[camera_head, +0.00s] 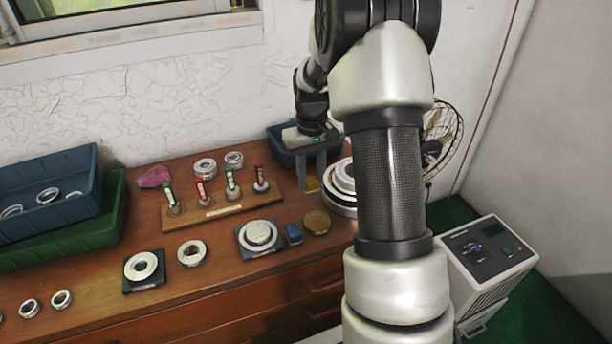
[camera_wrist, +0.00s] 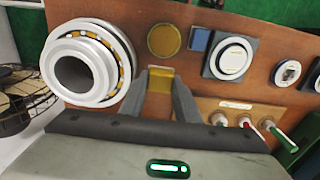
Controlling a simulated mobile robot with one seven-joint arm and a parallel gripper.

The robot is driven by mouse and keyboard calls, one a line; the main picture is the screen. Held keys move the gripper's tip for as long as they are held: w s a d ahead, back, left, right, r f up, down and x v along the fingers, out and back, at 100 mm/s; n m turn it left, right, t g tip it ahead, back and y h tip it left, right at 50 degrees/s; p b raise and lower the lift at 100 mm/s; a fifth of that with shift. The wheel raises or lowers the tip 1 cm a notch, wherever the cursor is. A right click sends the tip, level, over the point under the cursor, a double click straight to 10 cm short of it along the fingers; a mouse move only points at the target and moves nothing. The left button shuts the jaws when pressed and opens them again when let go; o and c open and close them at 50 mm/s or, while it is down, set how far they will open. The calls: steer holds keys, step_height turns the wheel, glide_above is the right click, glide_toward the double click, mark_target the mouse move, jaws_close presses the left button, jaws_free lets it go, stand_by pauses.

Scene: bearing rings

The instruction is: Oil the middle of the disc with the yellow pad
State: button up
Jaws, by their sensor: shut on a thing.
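My gripper (camera_head: 312,186) is shut on the yellow pad (camera_wrist: 161,79), which sits between its fingertips in the wrist view. In the head view the pad shows as a small yellow patch (camera_head: 313,183) between the fingers, over the back right of the table. A pale round disc (camera_head: 261,234) lies on a dark square plate at the front of the table. It also shows in the wrist view (camera_wrist: 231,58), right of the pad. A flat gold-brown round piece (camera_head: 317,222) lies right of the plate, with a small blue block (camera_head: 293,234) between.
A large stacked bearing (camera_head: 340,201) stands beside my gripper, partly hidden by my arm. A wooden rack (camera_head: 224,210) holds several red- and green-topped sticks. Loose rings (camera_head: 192,253), a ring on a dark plate (camera_head: 143,267) and a blue bin (camera_head: 92,166) lie left.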

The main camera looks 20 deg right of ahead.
steer(key=shift+s+f+b, duration=0.85)
steer(key=shift+f, duration=0.25)
steer(key=shift+s+f+b, duration=0.8)
steer(key=shift+f+b, duration=0.05)
steer(key=shift+f, duration=0.3)
steer(key=shift+s+f+b, duration=0.85)
steer(key=shift+f, duration=0.25)
steer(key=shift+f, duration=0.6)
steer(key=shift+r, duration=0.1)
step_height(320, 180, up, 7)
steer(key=p, duration=0.4)
steer(key=shift+p, duration=0.4)
